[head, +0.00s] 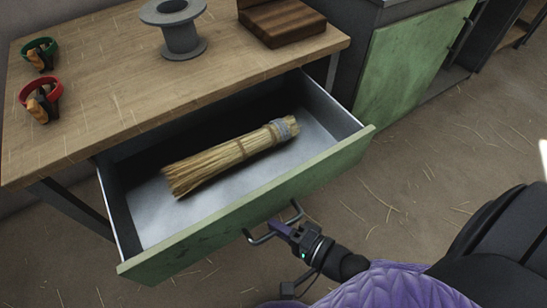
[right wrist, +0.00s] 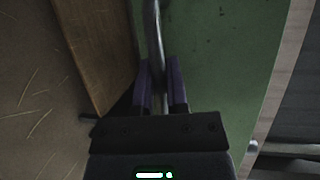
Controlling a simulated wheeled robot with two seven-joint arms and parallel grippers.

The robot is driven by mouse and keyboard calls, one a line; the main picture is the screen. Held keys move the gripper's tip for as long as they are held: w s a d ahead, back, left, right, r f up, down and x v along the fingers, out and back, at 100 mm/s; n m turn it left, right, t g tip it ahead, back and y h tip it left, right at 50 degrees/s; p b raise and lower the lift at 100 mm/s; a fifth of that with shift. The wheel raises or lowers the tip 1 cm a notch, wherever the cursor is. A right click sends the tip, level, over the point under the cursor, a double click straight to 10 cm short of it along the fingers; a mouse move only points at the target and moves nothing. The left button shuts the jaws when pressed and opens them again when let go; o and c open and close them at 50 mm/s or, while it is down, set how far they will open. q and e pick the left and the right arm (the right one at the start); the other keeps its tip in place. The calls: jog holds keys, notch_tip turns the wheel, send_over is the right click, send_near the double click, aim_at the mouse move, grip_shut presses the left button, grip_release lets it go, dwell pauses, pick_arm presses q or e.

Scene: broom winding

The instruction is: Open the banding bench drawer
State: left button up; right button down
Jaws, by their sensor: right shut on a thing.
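The banding bench (head: 130,95) has a wooden top, and its drawer (head: 250,205) with a green front is pulled well out. A straw bundle (head: 230,157) with a grey band near one end lies inside on the metal floor. A bar handle (head: 262,238) is on the drawer front. My right gripper (head: 284,229) is at this handle. In the right wrist view the purple fingers (right wrist: 160,85) are shut on the metal bar (right wrist: 153,35), with the green front behind. My left gripper is not in view.
On the bench top are a grey spool (head: 178,30), a wooden block (head: 283,22), a green ring (head: 40,54) and a red ring (head: 41,98) with clips. A green cabinet (head: 412,62) stands at the back right. The floor (head: 400,190) right of the drawer is clear apart from loose straw.

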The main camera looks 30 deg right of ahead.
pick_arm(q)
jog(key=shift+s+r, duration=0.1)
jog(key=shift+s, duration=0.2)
pick_arm(e)
jog(key=shift+s, duration=0.1)
jog(key=c, duration=0.6)
grip_release()
jog(key=shift+c, duration=0.2)
pick_arm(q)
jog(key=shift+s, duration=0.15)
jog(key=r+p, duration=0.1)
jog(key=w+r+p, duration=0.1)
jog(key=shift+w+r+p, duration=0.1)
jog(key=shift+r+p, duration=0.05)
jog(key=shift+p, duration=0.15)
pick_arm(e)
jog(key=v, duration=1)
